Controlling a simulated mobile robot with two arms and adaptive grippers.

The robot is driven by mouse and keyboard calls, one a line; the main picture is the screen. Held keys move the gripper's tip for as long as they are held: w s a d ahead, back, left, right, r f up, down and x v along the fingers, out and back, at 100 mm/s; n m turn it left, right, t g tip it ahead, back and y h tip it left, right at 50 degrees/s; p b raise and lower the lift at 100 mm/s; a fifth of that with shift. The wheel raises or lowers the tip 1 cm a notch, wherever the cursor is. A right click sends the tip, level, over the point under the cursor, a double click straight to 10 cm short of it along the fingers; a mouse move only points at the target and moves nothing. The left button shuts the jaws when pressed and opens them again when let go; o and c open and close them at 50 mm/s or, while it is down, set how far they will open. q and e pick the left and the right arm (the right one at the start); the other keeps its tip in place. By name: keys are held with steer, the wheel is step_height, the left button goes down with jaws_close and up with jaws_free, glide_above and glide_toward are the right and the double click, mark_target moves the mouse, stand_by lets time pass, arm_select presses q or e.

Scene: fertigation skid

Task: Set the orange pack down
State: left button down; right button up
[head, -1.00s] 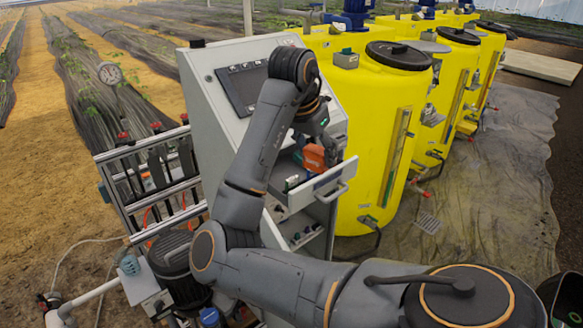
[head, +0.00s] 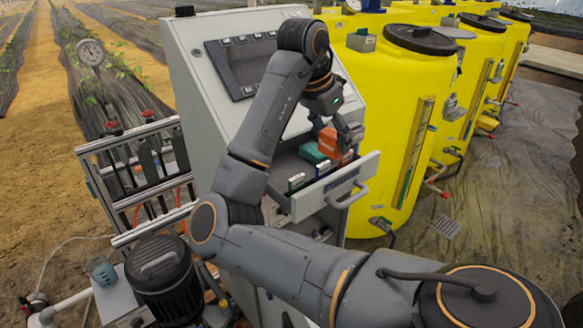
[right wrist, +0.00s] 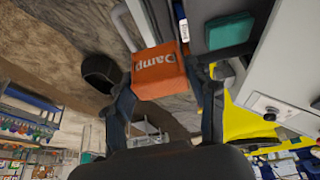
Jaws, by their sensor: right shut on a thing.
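The orange pack (head: 331,144) is held by my right gripper (head: 343,132) over the right part of an open drawer (head: 345,185) in the grey cabinet. In the right wrist view the pack (right wrist: 160,72) shows a face with white lettering "Damp", between the two fingers. It overlaps the drawer's front edge in that view. I cannot tell whether it touches the drawer. A teal pack (head: 312,153) lies in the drawer to its left; it also shows in the right wrist view (right wrist: 230,31). My left gripper is not in view.
Small labelled items (head: 297,182) stand near the drawer's front. The drawer handle (head: 347,197) sticks out forward. Yellow tanks (head: 385,90) stand close on the right. The cabinet's sloped panel carries a dark screen (head: 240,68). A dark motor (head: 160,275) stands below left.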

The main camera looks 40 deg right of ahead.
steer(key=w+a+f+p, duration=0.1)
steer(key=w+f, duration=0.1)
steer(key=w, duration=0.1)
steer(key=w+a+f+p, duration=0.1)
steer(key=w+f, duration=0.2)
steer(key=w, duration=0.1)
steer(key=w+a+f+p, duration=0.1)
steer(key=w+f+p, duration=0.1)
steer(key=w+f, duration=0.1)
steer(key=shift+w+a, duration=0.35)
steer(key=shift+w, duration=0.35)
steer(key=shift+w+a+f, duration=0.2)
steer(key=shift+w+f, duration=0.15)
steer(key=shift+f, duration=0.05)
step_height(320, 180, down, 3)
steer(key=shift+w+f+p, duration=0.1)
steer(key=shift+w+p, duration=0.05)
steer(key=shift+p, duration=1.1)
steer(key=shift+f, duration=0.15)
steer(key=o, duration=0.9)
steer(key=shift+f, duration=0.1)
